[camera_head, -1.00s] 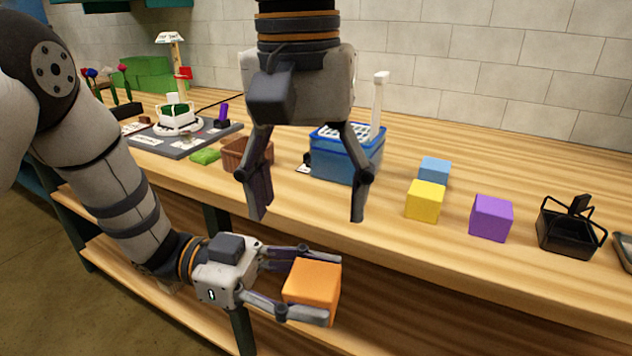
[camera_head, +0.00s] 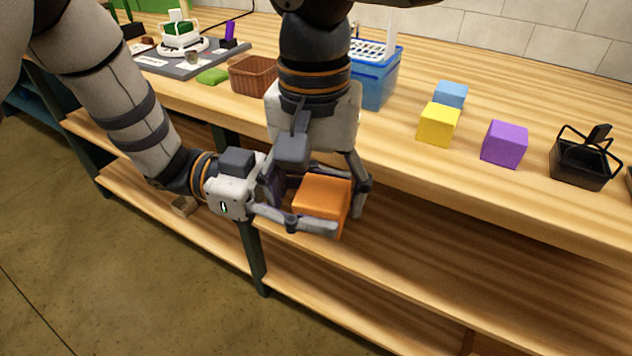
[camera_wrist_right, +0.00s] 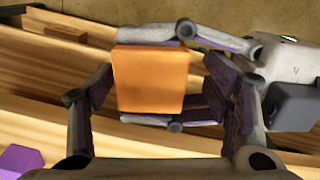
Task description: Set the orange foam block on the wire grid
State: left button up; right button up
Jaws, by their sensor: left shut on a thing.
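The orange foam block (camera_head: 322,197) is held in the air in front of the bench edge, between the two fingers of my left gripper (camera_head: 330,205). My right gripper (camera_head: 315,190) reaches down over the same block, with its fingers on either side. In the right wrist view the orange block (camera_wrist_right: 151,80) lies between the open right fingers (camera_wrist_right: 160,82). A gap shows on its right side; the left finger is very near it, and contact is unclear. A white grid (camera_head: 376,50) lies on top of a blue bin (camera_head: 377,86), partly hidden by my right arm.
Yellow (camera_head: 438,125), light blue (camera_head: 451,94) and purple (camera_head: 504,144) blocks stand on the bench, with a black wire-handled basket (camera_head: 583,163) at right. A brown basket (camera_head: 253,76), a green block (camera_head: 212,76) and a grey tray (camera_head: 180,66) stand left. A lower shelf (camera_head: 330,300) runs below.

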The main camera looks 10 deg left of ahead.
jog(key=c, duration=1.1)
pick_arm(q)
jog(key=o, duration=0.8)
